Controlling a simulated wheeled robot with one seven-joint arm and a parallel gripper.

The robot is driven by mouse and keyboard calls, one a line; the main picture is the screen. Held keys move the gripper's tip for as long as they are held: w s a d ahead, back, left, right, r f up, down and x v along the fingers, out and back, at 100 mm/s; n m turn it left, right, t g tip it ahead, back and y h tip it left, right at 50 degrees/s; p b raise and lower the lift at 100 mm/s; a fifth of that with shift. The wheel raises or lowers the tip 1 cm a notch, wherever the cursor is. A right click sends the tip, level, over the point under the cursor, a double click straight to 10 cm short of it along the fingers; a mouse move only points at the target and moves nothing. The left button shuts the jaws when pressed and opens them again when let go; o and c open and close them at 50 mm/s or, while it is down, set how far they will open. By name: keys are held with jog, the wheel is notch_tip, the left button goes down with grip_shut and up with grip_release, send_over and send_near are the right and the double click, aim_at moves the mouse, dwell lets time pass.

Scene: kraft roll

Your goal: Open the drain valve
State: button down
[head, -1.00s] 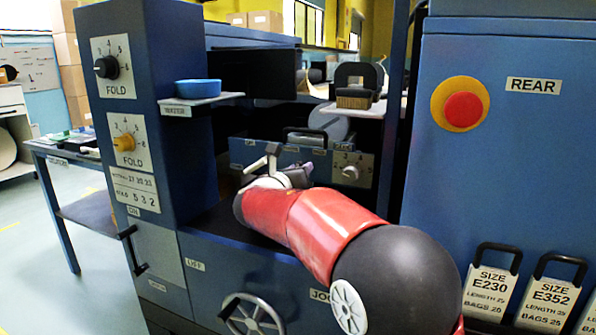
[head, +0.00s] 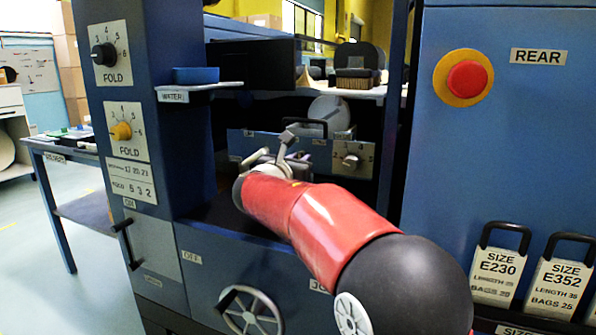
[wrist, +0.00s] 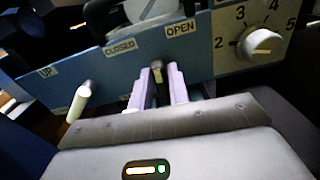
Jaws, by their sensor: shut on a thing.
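The lower part of the lever is hidden between the fingers. In the head view my gripper (head: 293,165) is at the blue panel (head: 320,150), largely hidden by my red arm.
A pale lever (wrist: 79,101) by the UP label stands left of my gripper. A numbered dial (wrist: 261,43) is on the right. A black bar handle (head: 304,127) is on the panel's top.

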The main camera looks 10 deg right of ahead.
jog(key=shift+s+d+f+m+b, duration=0.1)
jog(key=shift+d+m+b, duration=0.05)
jog(key=shift+m+b, duration=1.8)
jog(key=shift+s+d+f+m+b, duration=0.1)
jog(key=shift+m+b, duration=1.65)
jog(key=shift+m, duration=0.3)
jog(key=c, duration=1.4)
grip_release()
jog(key=shift+c, duration=0.2)
jog(key=v, duration=0.7)
jog(key=shift+s+a, duration=0.2)
jog(key=shift+s, duration=0.1)
